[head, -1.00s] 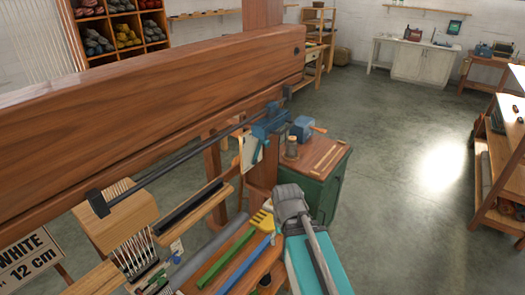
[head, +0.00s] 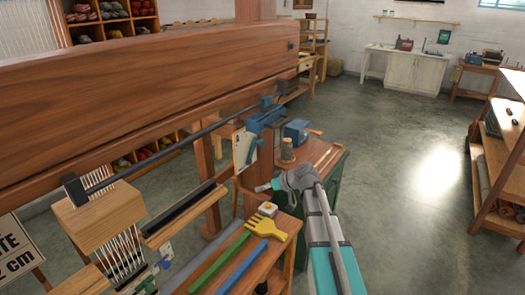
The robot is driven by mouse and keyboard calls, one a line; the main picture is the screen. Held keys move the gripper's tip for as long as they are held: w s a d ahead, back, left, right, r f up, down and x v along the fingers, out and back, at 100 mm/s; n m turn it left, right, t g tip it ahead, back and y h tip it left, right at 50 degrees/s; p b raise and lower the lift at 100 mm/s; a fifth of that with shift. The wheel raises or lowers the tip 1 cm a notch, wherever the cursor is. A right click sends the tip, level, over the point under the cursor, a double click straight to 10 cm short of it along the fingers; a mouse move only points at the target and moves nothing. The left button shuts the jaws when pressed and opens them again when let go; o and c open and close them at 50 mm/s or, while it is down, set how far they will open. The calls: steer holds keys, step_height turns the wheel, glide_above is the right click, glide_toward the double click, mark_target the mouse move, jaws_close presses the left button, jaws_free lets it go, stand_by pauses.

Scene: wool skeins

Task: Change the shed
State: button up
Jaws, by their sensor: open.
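The loom's big wooden beam (head: 150,95) crosses the left half of the head view. A dark metal rod (head: 170,150) runs below it, with a blue fitting (head: 266,118) at its right end. A white plate (head: 243,150) and a teal piece hang below this fitting. Metal heddles (head: 122,255) hang under a pale wooden block (head: 105,215) at lower left. My gripper (head: 268,186) is at the end of my grey and teal arm, below and right of the plate and apart from it. It looks open and empty; its fingers are small and partly hidden.
A wooden bench holds a yellow comb (head: 266,226), a green stick (head: 220,262), a blue stick (head: 243,270) and a small white and yellow item (head: 267,209). A green cabinet (head: 328,205) stands behind my arm. The floor at right is clear, before a wooden shelf (head: 492,165).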

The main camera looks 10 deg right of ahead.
steer(key=w+d+r+t+y+b, duration=0.2)
steer(key=w+d+t+b, duration=0.15)
steer(key=w+d, duration=0.35)
steer(key=t, duration=0.4)
glide_toward(263, 144)
steer(key=shift+s+d+r+n+b, duration=0.1)
steer(key=shift+s+d+n+b, duration=0.25)
steer(key=shift+s+d, duration=0.75)
steer(key=shift+a, duration=0.15)
steer(key=x, duration=1.3)
steer(key=shift+w+a, duration=0.2)
steer(key=shift+w, duration=0.1)
jaws_close()
